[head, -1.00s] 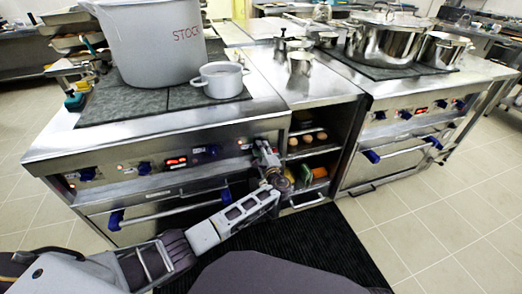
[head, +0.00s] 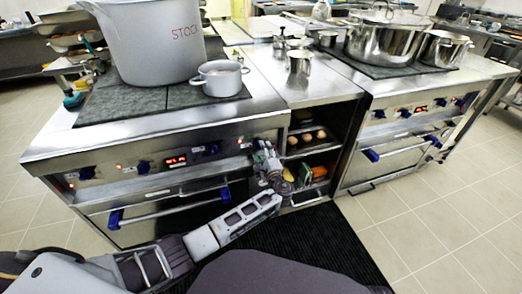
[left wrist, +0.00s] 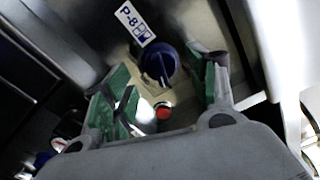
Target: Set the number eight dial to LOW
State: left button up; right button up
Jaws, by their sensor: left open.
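The number eight dial (left wrist: 159,66) is a dark blue knob on the steel front panel, under a label (left wrist: 135,24) that reads P-8, in the left wrist view. My left gripper (left wrist: 160,88) is open, its green-padded fingers on either side of and short of the dial, with no clear contact. In the head view the left gripper (head: 264,155) is at the right end of the left stove's panel and hides the dial there. A red light (left wrist: 163,111) shows below the dial. My right gripper is not in view.
The left stove (head: 60,145) has other blue knobs, a red display (head: 176,160) and an oven handle bar (head: 165,206) below the panel. A stock pot (head: 155,45) and small pot (head: 220,78) stand on top. Open shelves (head: 310,150) are right of the gripper.

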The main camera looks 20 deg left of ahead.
pick_arm(q)
jog(key=v, duration=0.9)
jog(key=shift+s+d, duration=0.2)
jog(key=shift+n, duration=0.3)
